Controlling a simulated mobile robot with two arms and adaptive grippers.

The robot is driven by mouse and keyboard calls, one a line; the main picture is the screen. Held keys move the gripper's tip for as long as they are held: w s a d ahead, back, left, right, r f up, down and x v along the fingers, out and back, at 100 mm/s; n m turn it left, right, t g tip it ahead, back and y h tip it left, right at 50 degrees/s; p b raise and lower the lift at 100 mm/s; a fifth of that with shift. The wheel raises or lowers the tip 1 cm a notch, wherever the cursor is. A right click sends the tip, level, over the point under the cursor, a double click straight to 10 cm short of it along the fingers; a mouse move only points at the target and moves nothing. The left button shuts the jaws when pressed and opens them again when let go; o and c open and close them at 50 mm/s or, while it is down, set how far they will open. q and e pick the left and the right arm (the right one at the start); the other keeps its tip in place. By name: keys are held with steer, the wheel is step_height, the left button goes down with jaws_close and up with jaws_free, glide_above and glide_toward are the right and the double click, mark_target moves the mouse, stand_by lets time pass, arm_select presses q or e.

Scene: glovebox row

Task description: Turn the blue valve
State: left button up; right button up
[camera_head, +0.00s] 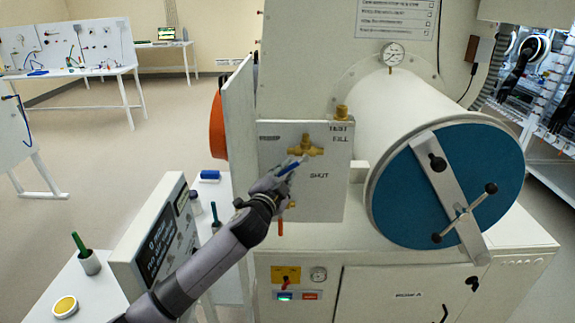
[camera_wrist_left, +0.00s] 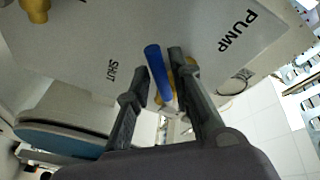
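The blue valve's lever (camera_head: 290,168) slants down and left from the grey panel (camera_head: 325,200), below a brass valve body (camera_head: 305,146). My left gripper (camera_head: 277,180) is at the lever's lower end, in front of the panel. The lever's pale stem runs down behind the fingers, with a brass part partly hidden by one finger. My right gripper is not in view.
The white chamber with its blue round door (camera_head: 445,185) and clamp bar stands right of the panel. A grey display box (camera_head: 160,232) stands on the bench at left, near my left arm. A yellow-topped jar (camera_head: 65,306) and a green-handled tool in a cup (camera_head: 87,254) are nearby.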

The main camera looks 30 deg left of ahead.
arm_select(q)
steer(key=shift+x, duration=0.8)
jaws_close()
